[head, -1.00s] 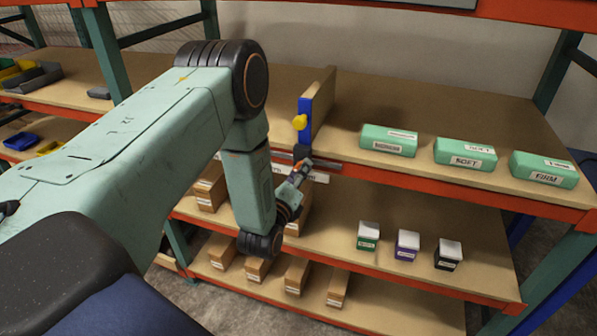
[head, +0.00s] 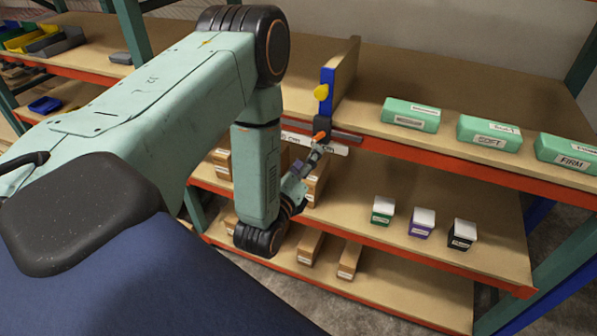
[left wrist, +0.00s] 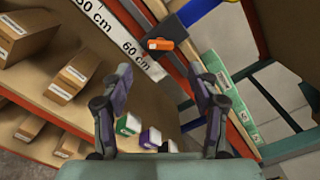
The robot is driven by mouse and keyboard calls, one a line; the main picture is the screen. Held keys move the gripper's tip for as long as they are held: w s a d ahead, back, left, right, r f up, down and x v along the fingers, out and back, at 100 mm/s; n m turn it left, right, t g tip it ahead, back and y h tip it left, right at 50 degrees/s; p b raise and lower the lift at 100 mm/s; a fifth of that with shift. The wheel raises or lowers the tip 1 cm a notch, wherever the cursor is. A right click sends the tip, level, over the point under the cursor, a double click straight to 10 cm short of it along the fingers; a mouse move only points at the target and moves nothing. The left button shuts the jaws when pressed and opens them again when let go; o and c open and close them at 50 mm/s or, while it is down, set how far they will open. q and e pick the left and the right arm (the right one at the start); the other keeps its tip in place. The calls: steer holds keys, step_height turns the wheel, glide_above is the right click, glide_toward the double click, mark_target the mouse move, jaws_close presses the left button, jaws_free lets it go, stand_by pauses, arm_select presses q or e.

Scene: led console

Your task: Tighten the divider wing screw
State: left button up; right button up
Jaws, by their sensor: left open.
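The divider (head: 346,72) stands upright on the upper shelf, with a blue front end and a yellow knob (head: 321,92). Below the knob, a dark block at the shelf's front edge carries an orange piece (head: 319,136) that looks like the wing screw. The orange piece also shows in the left wrist view (left wrist: 160,44), beside the white centimetre scale (left wrist: 110,28). My left gripper (head: 317,153) is just below and in front of it, at the shelf edge. In the left wrist view the gripper's fingers (left wrist: 165,78) are wide apart and empty, with the orange piece beyond their tips. My right gripper is not seen.
Green boxes (head: 488,134) stand right of the divider on the upper shelf. Small white-topped boxes (head: 422,222) and cardboard boxes (head: 310,246) are on lower shelves. An orange shelf beam (head: 420,171) runs below the upper board.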

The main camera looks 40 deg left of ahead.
arm_select(q)
steer(key=v, duration=0.4)
steer(key=shift+s+d, duration=0.1)
steer(key=shift+s, duration=0.2)
stand_by(0.3)
